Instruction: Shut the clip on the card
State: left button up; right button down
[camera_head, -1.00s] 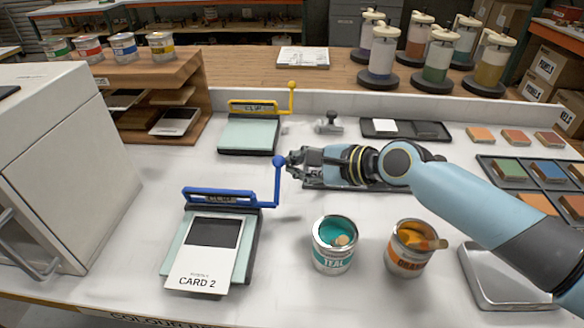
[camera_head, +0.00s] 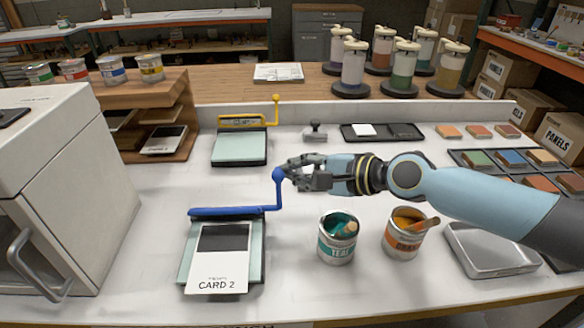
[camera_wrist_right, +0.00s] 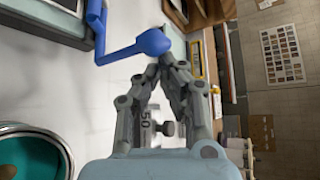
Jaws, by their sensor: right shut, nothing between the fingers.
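The card (camera_head: 217,282), white with a dark panel and marked CARD 2, lies on a pale green board (camera_head: 187,262). The blue clip (camera_head: 235,211) lies across the board's far end as a thin bar, its label face out of sight; I cannot tell whether it presses on the card. Its lever rises at the right end to a round blue knob (camera_head: 278,175), also in the right wrist view (camera_wrist_right: 153,41). My right gripper (camera_head: 289,170) is shut and empty, its fingertips (camera_wrist_right: 165,62) right beside the knob; contact is unclear. My left gripper is not in view.
A second board with a raised yellow clip (camera_head: 242,121) stands behind. Open TEAL (camera_head: 336,250) and orange (camera_head: 400,243) paint cans stand right of the card, near a metal tray (camera_head: 490,262). A white cabinet (camera_head: 85,200) stands left. Table between card and cans is clear.

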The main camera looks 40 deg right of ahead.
jog(key=shift+s+a+t, duration=0.3)
jog(key=shift+s+a, duration=0.55)
jog(key=shift+s, duration=0.25)
jog(key=shift+s, duration=0.1)
jog(key=v, duration=1.2)
jog(key=shift+n, duration=0.3)
